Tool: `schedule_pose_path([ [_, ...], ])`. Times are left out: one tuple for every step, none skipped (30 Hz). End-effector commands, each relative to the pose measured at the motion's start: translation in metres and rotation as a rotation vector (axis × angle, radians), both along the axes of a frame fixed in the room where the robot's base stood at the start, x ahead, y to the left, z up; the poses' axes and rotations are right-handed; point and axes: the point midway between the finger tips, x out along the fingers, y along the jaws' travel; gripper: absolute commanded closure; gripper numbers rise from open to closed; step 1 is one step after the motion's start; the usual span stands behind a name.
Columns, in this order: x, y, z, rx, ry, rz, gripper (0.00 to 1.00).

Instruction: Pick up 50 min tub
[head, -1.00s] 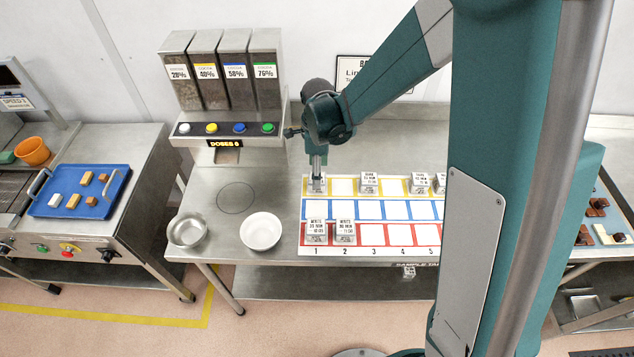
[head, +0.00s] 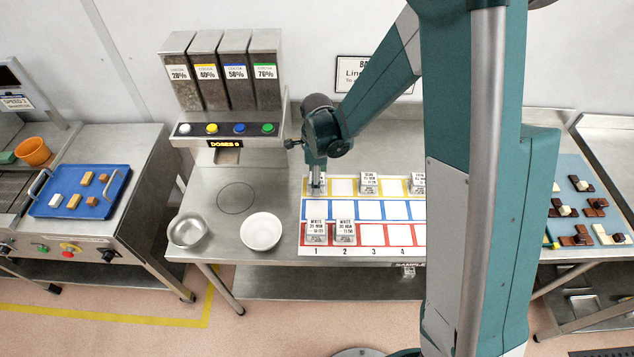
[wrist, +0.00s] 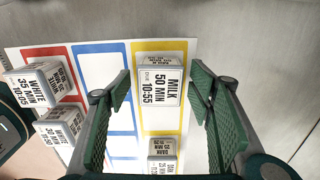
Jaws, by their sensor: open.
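The 50 min tub (wrist: 160,88) is a small white box labelled "MILK 50 MIN 10:55" in the wrist view. It stands on a yellow-bordered square of the sample mat, at the mat's end. My gripper (wrist: 158,95) is open, with one green finger on each side of the tub and visible gaps between. In the head view my gripper (head: 317,183) points down over the first square of the yellow row and mostly hides the tub there.
A DARK 25 min tub (wrist: 162,150) stands nearby in the yellow row. Two WHITE tubs (head: 316,232) (head: 345,231) stand in the red row. A white bowl (head: 261,232) and a metal bowl (head: 188,230) stand left of the mat (head: 350,250). The dispenser (head: 225,85) rises behind.

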Motion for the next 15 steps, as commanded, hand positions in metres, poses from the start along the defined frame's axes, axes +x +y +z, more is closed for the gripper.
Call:
schedule_pose_path([
  [0.0001, 0.0, -0.0031, 0.0, 0.0, 0.0, 0.48],
  [0.0001, 0.0, -0.0044, 0.0, 0.0, 0.0, 0.48],
  [0.0002, 0.0, -0.0058, 0.0, 0.0, 0.0, 0.48],
  [0.0002, 0.0, -0.0065, 0.0, 0.0, 0.0, 0.48],
  [0.0002, 0.0, -0.0071, 0.0, 0.0, 0.0, 0.48],
  [0.0002, 0.0, -0.0075, 0.0, 0.0, 0.0, 0.48],
  [0.0001, 0.0, -0.0076, 0.0, 0.0, 0.0, 0.48],
  [0.0001, 0.0, -0.0077, 0.0, 0.0, 0.0, 0.48],
  [0.0001, 0.0, -0.0076, 0.0, 0.0, 0.0, 0.48],
  [0.0001, 0.0, -0.0076, 0.0, 0.0, 0.0, 0.48],
  [0.0001, 0.0, -0.0076, 0.0, 0.0, 0.0, 0.48],
  [0.0001, 0.0, -0.0076, 0.0, 0.0, 0.0, 0.48],
  [0.0, 0.0, -0.0076, 0.0, 0.0, 0.0, 0.48],
  [0.0, 0.0, -0.0075, 0.0, 0.0, 0.0, 0.48],
  [0.0, 0.0, -0.0075, 0.0, 0.0, 0.0, 0.48],
])
